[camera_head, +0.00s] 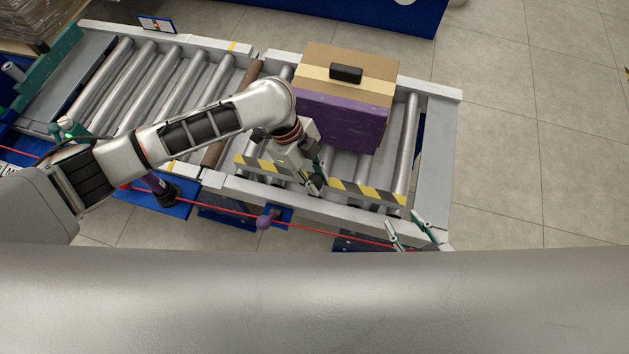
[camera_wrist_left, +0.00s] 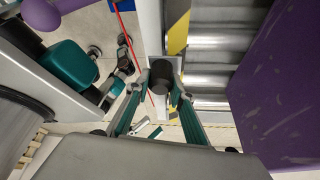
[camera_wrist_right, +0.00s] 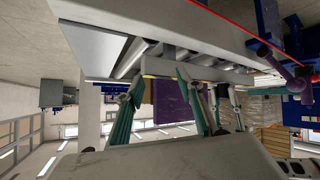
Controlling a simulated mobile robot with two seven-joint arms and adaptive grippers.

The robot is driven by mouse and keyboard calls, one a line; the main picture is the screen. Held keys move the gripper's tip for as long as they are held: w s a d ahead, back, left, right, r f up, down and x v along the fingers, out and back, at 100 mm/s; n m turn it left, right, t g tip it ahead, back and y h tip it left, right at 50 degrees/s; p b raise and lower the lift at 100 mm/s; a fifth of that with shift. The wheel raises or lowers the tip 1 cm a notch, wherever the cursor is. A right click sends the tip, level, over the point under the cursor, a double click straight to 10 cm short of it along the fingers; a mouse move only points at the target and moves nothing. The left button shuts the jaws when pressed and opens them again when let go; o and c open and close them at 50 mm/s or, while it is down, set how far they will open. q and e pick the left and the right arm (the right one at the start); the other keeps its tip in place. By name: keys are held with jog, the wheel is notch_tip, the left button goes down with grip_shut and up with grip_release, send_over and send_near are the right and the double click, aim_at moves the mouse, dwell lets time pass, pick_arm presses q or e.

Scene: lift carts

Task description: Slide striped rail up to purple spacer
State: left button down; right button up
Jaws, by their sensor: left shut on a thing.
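The yellow-and-black striped rail (camera_head: 368,192) lies along the near side of the roller cart; it also shows in the left wrist view (camera_wrist_left: 178,35). My left gripper (camera_head: 316,183) is shut on the rail's black knob (camera_wrist_left: 161,76) and hides the rail's middle. The purple spacer (camera_head: 340,122) stands on the rollers against the near side of a cardboard box. It fills the right of the left wrist view (camera_wrist_left: 290,80). A strip of bare rollers separates rail and spacer. My right gripper (camera_head: 417,235) is open and empty beyond the cart's near right corner.
The cardboard box (camera_head: 372,70) carries a black handle (camera_head: 346,73). A longer roller conveyor (camera_head: 150,85) joins the cart at left. Floor at right is clear.

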pick_arm(q)
jog(key=w, duration=0.2)
jog(key=w+d, duration=0.1)
jog(key=w, duration=0.1)
jog(key=w+d+b, duration=0.1)
jog(key=w, duration=0.1)
jog(key=shift+w+f, duration=0.15)
jog(key=shift+w, duration=0.55)
pick_arm(e)
jog(key=shift+w+a+r, duration=0.25)
jog(key=shift+w+a, duration=0.1)
jog(key=shift+w, duration=0.1)
pick_arm(q)
jog(key=c, duration=1.7)
grip_release()
pick_arm(e)
jog(key=shift+s+f, duration=0.3)
